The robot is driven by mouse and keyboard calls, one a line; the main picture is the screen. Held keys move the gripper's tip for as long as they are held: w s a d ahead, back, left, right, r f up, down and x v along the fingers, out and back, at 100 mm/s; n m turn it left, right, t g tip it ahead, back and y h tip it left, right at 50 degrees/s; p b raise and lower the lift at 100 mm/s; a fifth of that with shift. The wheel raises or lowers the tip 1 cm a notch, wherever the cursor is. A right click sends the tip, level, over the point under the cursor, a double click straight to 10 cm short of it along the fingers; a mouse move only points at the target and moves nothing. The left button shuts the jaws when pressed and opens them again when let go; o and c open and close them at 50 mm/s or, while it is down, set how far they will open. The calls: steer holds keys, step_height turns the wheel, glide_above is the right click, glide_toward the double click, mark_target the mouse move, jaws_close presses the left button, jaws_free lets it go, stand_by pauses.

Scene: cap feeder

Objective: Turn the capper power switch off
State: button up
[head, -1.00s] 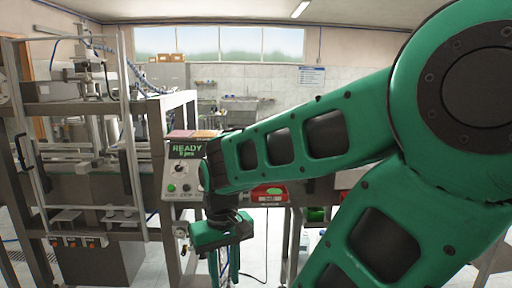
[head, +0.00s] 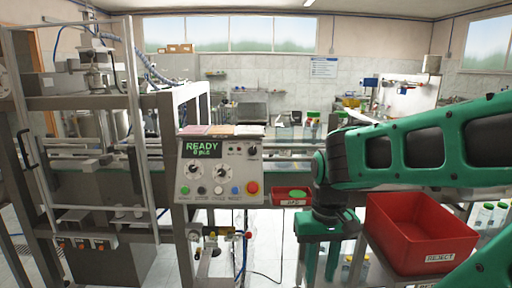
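A red REJECT bin (head: 420,235) stands close to the right of my gripper. A small red tray (head: 291,196) with a green item sits beside the panel. A metal machine frame (head: 135,120) with orange switches (head: 82,244) low down fills the left. Space before the panel looks clear.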

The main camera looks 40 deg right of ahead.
steer(key=m+t+h, duration=0.1)
steer(key=m+t, duration=0.4)
steer(key=t, duration=0.2)
glide_toward(253, 147)
steer(key=x, duration=0.8)
steer(key=shift+w+f, duration=0.15)
steer(key=shift+f, duration=0.15)
